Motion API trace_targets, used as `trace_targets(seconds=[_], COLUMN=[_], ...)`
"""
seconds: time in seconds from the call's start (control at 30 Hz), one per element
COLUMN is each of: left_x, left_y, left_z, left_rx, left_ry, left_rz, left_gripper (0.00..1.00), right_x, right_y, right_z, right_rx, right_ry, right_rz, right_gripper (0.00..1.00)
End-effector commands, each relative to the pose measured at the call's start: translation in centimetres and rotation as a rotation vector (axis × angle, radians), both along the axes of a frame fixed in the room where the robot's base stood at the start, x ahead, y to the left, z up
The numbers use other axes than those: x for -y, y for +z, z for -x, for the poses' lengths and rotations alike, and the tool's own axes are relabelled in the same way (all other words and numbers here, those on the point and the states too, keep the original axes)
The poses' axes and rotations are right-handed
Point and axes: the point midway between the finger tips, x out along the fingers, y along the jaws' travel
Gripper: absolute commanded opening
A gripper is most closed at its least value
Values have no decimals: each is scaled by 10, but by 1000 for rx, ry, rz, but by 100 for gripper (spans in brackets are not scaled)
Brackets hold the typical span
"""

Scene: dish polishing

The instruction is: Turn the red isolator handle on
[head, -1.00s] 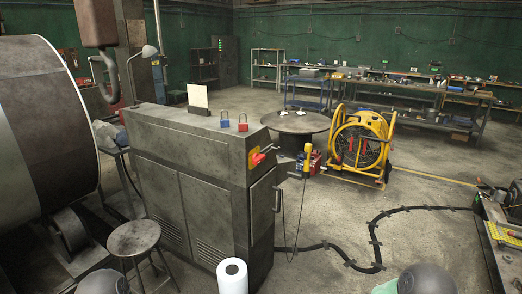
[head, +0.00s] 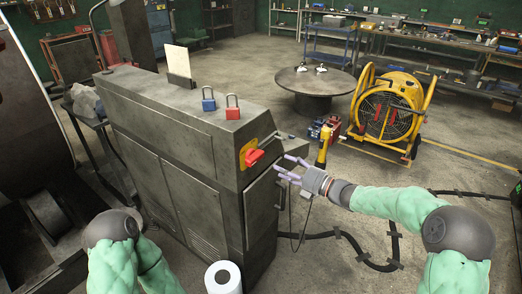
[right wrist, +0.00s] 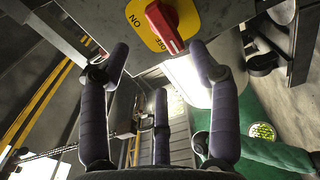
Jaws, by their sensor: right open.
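The red isolator handle (head: 254,157) sits on a yellow plate (head: 243,153) at the upper end of the grey cabinet (head: 185,165). My right gripper (head: 283,166) is open and empty, just right of the handle and apart from it. In the right wrist view the red handle (right wrist: 163,24) lies beyond the spread fingers of my right gripper (right wrist: 158,62), at the top.
A blue padlock (head: 208,99) and a red padlock (head: 232,107) stand on the cabinet top. A yellow fan (head: 388,112) and a yellow-and-black tool (head: 325,143) stand to the right. A paper roll (head: 223,277) is at the front. A black cable (head: 350,238) crosses the floor.

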Motion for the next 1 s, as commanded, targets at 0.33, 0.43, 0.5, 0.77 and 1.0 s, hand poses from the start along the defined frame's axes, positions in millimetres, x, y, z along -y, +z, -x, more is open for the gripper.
trace_targets(seconds=[0.33,0.43,0.5,0.77,1.0], left_x=[0,0,0,0,0], left_y=[-11,-14,-16,-19,-19], left_z=[0,0,0,0,0], left_rx=[-1,-1,0,0,0], left_ry=[0,0,0,0,0], left_rz=[0,0,0,0,0], left_gripper=[40,40,40,40,40], right_x=[-44,-57,-66,-84,-86], right_y=[-3,-2,-2,-1,-1], right_z=[-30,-40,-46,-60,-62], right_rx=[-2,-2,-3,-4,-4], right_ry=[3,2,1,-1,-1], right_rz=[-1,-1,-2,-3,-3], right_gripper=[62,62,62,62,62])
